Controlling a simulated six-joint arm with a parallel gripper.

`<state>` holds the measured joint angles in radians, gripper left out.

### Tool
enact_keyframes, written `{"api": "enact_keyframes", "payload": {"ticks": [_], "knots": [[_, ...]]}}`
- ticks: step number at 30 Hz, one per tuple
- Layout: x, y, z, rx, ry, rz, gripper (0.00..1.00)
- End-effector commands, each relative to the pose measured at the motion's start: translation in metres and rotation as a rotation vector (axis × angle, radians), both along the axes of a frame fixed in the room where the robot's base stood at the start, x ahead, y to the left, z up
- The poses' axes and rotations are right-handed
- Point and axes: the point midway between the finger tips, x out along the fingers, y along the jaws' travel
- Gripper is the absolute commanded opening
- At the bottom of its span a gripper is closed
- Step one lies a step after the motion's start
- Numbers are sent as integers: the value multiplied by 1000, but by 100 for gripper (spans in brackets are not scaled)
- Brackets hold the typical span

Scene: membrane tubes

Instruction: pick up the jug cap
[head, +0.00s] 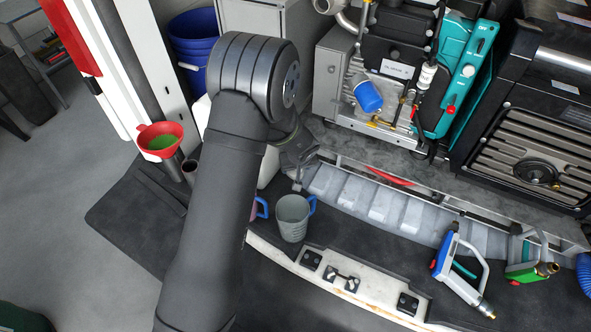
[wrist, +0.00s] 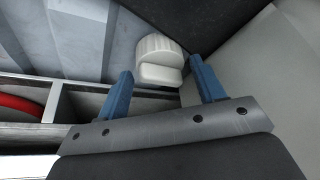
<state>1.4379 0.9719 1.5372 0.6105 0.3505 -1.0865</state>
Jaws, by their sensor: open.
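The jug cap (wrist: 158,58) is off-white, with a ribbed round top and a smooth block-like part below it. In the wrist view it lies at the upper middle, between the two blue fingers of my gripper (wrist: 161,68). The fingers are apart, with a gap on each side of the cap; I cannot tell how deep it sits between them. In the head view my gripper (head: 298,158) is partly hidden by my arm, and I cannot make out the cap there.
A grey measuring cup (head: 292,219) with a blue handle stands below my gripper in the head view. A ribbed grey tray (head: 352,190) with a metal rail lies to the right. A red strip (wrist: 20,105) shows beside the rail. Nozzles (head: 460,268) lie further right.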

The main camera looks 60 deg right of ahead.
Motion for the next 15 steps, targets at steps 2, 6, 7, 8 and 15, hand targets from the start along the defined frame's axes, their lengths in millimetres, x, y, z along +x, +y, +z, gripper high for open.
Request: {"api": "enact_keyframes", "payload": {"ticks": [2,6,7,8,15], "knots": [[2,-2,-8,1,0,-1,62],[3,-4,-12,-1,1,0,62],[3,-4,-12,-1,1,0,62],[3,-4,-12,-1,1,0,62],[3,-4,-12,-1,1,0,41]]}}
